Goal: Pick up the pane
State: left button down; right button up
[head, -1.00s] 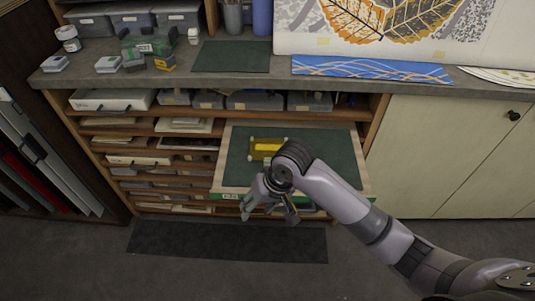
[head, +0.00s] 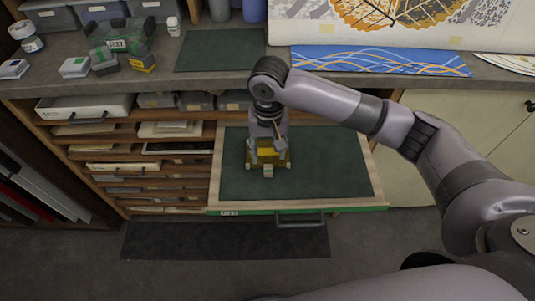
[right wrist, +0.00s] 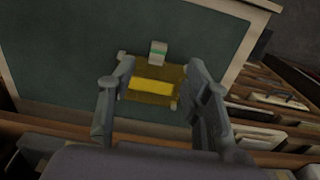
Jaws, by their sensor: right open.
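The pane is a small amber-yellow sheet (head: 279,163) with a brighter yellow strip across it, lying on the green lining of the pulled-out drawer (head: 330,200). Small pale pieces sit at its corners, and a pale tag stands by its front edge. My right gripper (head: 267,150) points down over the pane and hides part of it. In the right wrist view the pane (right wrist: 152,87) shows between the two spread fingers of the open gripper (right wrist: 157,90). Whether the fingers touch the pane I cannot tell. My left gripper is not in view.
The grey counter (head: 225,83) above the drawer holds a dark green mat (head: 222,50), a blue patterned strip (head: 375,61) and small boxes at the left. Shelves with trays lie left of the drawer. The drawer's right part is clear.

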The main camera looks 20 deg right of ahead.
aim_at(269, 173)
notch_tip(269, 173, down, 4)
jog(key=shift+w+r, duration=0.15)
jog(key=shift+f, duration=0.9)
jog(key=f, duration=0.4)
jog(key=shift+w+d+f, duration=0.1)
jog(key=shift+w+f, duration=0.1)
jog(key=shift+f, duration=0.3)
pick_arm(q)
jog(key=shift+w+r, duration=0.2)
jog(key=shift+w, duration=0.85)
pick_arm(e)
jog(key=shift+c, duration=0.2)
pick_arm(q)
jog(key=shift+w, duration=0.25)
pick_arm(e)
grip_shut()
